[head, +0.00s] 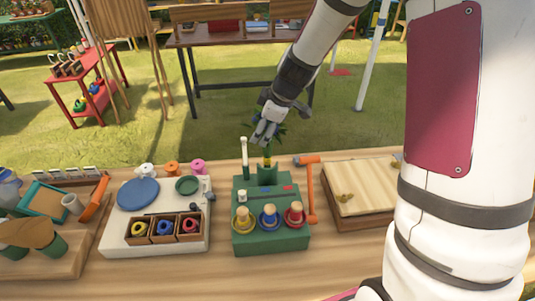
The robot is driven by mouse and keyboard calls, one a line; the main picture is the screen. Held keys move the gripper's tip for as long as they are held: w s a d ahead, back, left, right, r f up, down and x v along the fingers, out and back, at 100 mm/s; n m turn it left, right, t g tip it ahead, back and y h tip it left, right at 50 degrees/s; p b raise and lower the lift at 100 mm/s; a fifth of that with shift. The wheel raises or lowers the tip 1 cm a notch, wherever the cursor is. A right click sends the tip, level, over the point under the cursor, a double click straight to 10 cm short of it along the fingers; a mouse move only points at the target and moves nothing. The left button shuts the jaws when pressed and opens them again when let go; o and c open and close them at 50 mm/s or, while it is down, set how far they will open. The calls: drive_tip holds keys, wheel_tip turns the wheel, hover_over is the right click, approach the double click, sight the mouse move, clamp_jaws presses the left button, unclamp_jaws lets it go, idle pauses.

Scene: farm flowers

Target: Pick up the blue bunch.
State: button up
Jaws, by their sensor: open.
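No blue flowers show clearly in the head view. Green leaves (279,133) stick out beside my gripper (263,136), above a green holder (267,174) at the back of a green stand (271,242). The gripper partly hides this leafy bunch, and its flower colour cannot be told. My gripper points down, open, close to the leaves; whether it touches them is unclear. A blue ring (269,220) with a wooden peg sits on the stand between a yellow one (243,222) and a red one (293,219). A blue roll (164,228) lies in a wooden divided box.
A white upright handle (244,158) stands just left of the gripper, and an orange lever (310,190) is right of the stand. A white board (119,232) with a blue disc (138,193) is left. A wooden board (363,186) lies right.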

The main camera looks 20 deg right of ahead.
drive_tip(key=shift+c, duration=0.5)
clamp_jaws()
